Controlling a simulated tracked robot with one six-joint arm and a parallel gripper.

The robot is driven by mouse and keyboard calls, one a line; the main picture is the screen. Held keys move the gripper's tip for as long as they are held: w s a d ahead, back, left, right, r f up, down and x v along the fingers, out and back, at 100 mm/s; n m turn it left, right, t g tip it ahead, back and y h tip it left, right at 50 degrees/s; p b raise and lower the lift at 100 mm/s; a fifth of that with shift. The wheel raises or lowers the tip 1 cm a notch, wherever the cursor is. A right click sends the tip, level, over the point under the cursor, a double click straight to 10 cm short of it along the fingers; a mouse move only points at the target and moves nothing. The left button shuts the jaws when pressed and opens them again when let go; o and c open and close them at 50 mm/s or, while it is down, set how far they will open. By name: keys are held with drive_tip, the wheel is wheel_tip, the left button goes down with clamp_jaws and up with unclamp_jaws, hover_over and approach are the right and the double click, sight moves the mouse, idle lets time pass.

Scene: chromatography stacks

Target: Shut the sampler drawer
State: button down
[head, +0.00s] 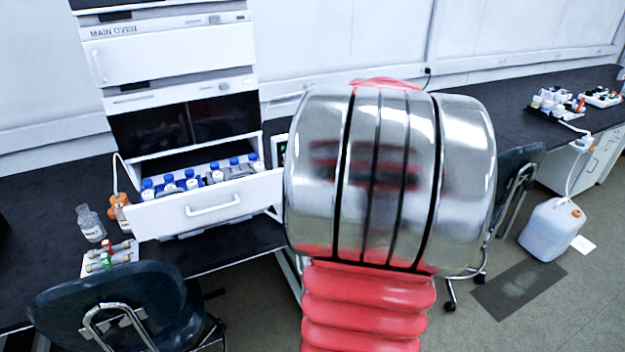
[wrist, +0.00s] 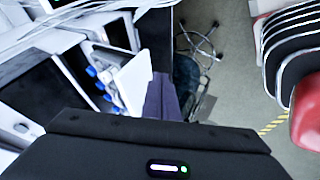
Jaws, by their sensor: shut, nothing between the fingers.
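The sampler drawer stands pulled out of the white stack in the head view, its white front (head: 205,208) with a bar handle facing outward. Blue-capped bottles (head: 190,180) stand inside it. My gripper (wrist: 162,98) shows as dark fingers, shut and empty, just off the outer side of the drawer front. I cannot tell whether they touch it. In the head view my silver and red arm hides the gripper and the drawer's right end.
The dark bench (head: 220,248) runs under the stack. A clear bottle (head: 90,224) and a small vial tray (head: 110,260) sit left of the drawer. A dark chair (head: 110,300) stands in front; another chair (head: 515,175) and a white jug (head: 552,232) are at right.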

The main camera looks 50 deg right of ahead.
drive_tip(key=w+d+f, duration=0.1)
drive_tip(key=w+f, duration=0.2)
drive_tip(key=w, duration=0.2)
drive_tip(key=shift+w+d, duration=0.25)
drive_tip(key=shift+w, duration=0.1)
